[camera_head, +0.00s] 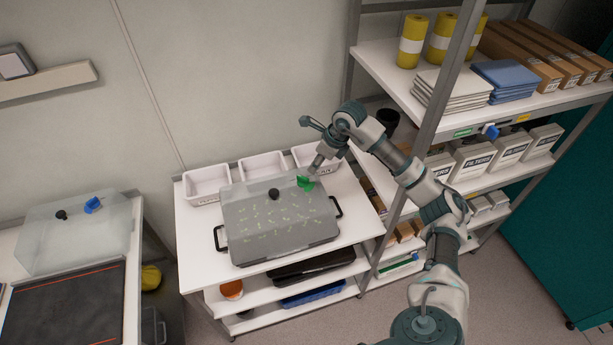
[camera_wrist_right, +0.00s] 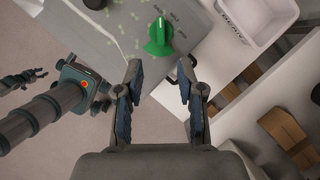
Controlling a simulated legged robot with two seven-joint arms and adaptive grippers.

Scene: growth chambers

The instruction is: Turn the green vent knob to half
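The green vent knob (camera_head: 305,184) sits on the lid of a growth chamber (camera_head: 270,254), near its back right corner. My right gripper (camera_head: 314,168) is close above the knob in the head view. In the right wrist view my right gripper (camera_wrist_right: 160,78) is open and empty, with the knob beyond its fingertips. My left gripper (camera_wrist_right: 34,76) seems to show small at the left of that view; its finger state is unclear.
A black lid knob (camera_head: 274,192) stands left of the green knob. White bins (camera_head: 208,184) line the table's back. A shelf rack (camera_head: 440,120) with boxes stands at the right. Another clear-covered chamber (camera_head: 75,235) with a blue knob (camera_head: 93,204) is at the left.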

